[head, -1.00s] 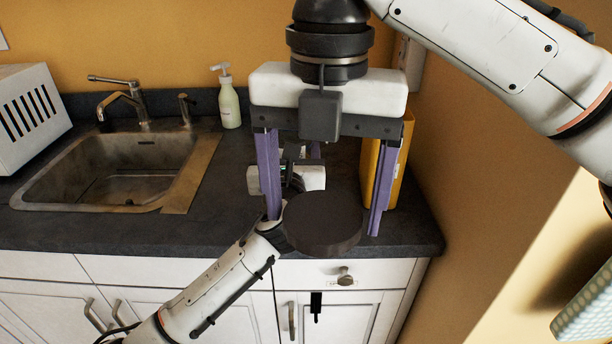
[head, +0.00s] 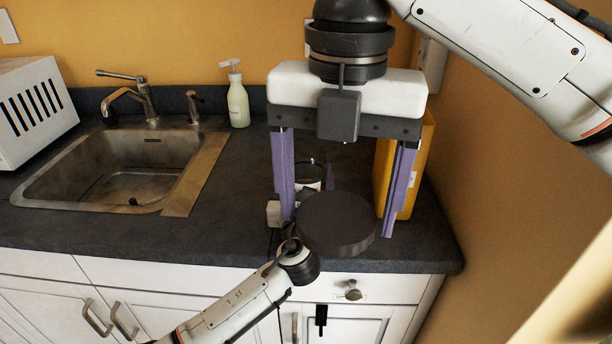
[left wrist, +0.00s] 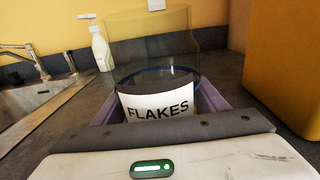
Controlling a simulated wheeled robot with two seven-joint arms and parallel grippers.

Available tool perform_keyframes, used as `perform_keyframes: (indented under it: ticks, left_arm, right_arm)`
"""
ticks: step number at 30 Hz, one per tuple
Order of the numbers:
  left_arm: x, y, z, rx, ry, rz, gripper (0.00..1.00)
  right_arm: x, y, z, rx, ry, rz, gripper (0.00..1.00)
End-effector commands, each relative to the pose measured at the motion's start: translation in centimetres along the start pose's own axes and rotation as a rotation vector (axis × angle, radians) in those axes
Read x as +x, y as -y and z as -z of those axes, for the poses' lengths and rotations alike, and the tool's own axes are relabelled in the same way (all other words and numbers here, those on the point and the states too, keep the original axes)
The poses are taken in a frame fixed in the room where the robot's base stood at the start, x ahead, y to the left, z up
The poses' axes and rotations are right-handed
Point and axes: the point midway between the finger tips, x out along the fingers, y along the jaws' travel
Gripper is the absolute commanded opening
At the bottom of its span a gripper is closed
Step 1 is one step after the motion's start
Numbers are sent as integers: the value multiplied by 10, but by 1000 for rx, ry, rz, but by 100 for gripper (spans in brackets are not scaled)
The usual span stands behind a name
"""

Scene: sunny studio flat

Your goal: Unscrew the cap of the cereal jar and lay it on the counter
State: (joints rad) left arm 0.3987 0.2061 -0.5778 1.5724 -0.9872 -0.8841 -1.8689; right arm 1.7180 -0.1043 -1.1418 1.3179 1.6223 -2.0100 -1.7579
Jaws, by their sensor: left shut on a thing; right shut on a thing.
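The dark round cap (head: 335,226) is between the purple fingers of my right gripper (head: 338,228), which comes down from above and is shut on it. The cereal jar (head: 311,172) is partly hidden behind the cap and a finger in the head view. In the left wrist view the jar (left wrist: 158,108) is upright, with clear glass and a white FLAKES label, and no cap shows on it. My left gripper (left wrist: 160,100) is shut on the jar; in the head view it is mostly hidden behind the cap.
The dark counter (head: 235,220) has free room between the sink (head: 60,185) and the jar. A soap bottle (head: 238,103) stands at the back. A yellow box (head: 425,150) stands to the right, close to the right gripper's finger. A white slotted appliance (head: 35,110) is far left.

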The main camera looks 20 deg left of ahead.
Motion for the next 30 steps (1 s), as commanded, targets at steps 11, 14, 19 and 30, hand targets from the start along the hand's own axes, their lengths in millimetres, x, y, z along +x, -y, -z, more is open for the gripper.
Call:
perform_keyframes:
  ticks: [11, 14, 19, 30]
  left_arm:
    - [0, 0, 1, 0, 2, 0, 75]
    - [0, 0, 1, 0, 2, 0, 85]
    - [0, 0, 1, 0, 2, 0, 85]
    - [-35, 0, -1, -1, 1, 2, 85]
  right_arm:
    - [1, 0, 0, 1, 0, 0, 53]
    - [1, 0, 0, 1, 0, 0, 53]
    - [1, 0, 0, 0, 0, 0, 52]
    - [-2, 0, 0, 0, 0, 0, 52]
